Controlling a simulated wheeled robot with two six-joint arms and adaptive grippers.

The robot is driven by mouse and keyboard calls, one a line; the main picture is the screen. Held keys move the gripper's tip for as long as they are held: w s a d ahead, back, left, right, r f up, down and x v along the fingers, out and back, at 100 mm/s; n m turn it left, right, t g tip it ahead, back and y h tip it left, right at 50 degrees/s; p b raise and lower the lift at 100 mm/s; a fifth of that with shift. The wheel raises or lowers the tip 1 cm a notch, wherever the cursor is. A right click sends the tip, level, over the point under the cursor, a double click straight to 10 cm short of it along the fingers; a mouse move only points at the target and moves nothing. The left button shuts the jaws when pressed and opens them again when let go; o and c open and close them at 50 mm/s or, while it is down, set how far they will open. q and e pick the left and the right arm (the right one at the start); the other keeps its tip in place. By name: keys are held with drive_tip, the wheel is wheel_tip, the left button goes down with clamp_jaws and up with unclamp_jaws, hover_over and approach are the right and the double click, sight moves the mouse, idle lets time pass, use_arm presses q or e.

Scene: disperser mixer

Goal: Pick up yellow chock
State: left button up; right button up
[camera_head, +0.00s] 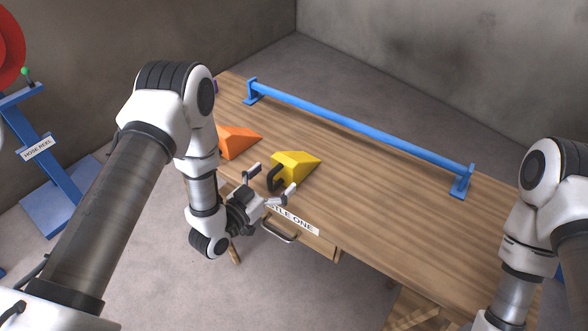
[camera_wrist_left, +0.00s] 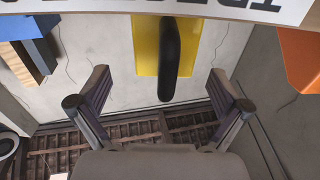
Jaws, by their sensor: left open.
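The yellow chock (camera_head: 297,165) is a wedge on the wooden table near its front edge, with a black handle (camera_head: 275,178) on its near end. In the left wrist view the yellow chock (camera_wrist_left: 146,45) is at the top middle. Its dark handle (camera_wrist_left: 169,60) points toward me, between the lines of my fingers and a little beyond the tips. My left gripper (camera_head: 270,182) is open and empty at the table's front edge, facing the handle. It also shows in the left wrist view (camera_wrist_left: 158,80). My right gripper is out of view.
An orange chock (camera_head: 237,140) lies left of the yellow one. A blue rail (camera_head: 350,125) runs along the table's back. Below the front edge are a lettered label (camera_head: 297,221) and a drawer handle (camera_head: 280,232). The tabletop (camera_head: 400,200) to the right is clear.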

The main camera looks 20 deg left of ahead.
sight(285, 163)
use_arm(q)
drive_tip(key=x, duration=0.3)
drive_tip(key=p+x, duration=0.1)
drive_tip(key=x, duration=0.1)
drive_tip(key=shift+w+a+r, duration=0.15)
drive_tip(key=shift+a, duration=0.1)
drive_tip(key=c, duration=1.7)
drive_tip(key=shift+r, duration=0.15)
